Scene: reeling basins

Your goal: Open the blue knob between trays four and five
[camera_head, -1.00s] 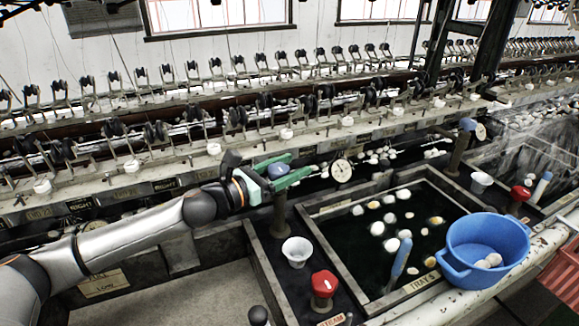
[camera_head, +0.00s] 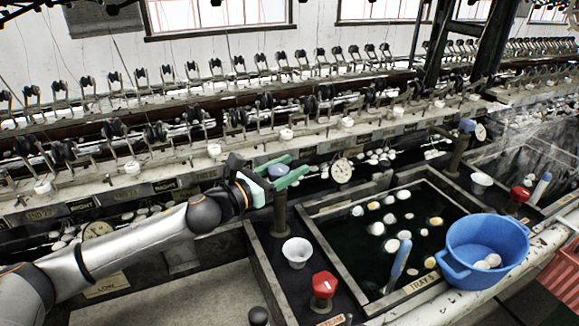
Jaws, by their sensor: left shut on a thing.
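The blue knob (camera_head: 278,171) sits on top of an upright brownish post (camera_head: 279,215), between an empty-looking basin on the left and the tray labelled 5 (camera_head: 322,206) on the right. My left gripper (camera_head: 285,175) comes in from the left with its green fingers around the blue knob, shut on it. The fingers hide part of the knob. My right gripper is not in view.
A white cup (camera_head: 297,252) and a red knob (camera_head: 323,285) stand on the dark ledge in front of the post. A round dial (camera_head: 342,170) is just right of the fingers. A blue basin (camera_head: 484,250) sits on the tray's right front corner.

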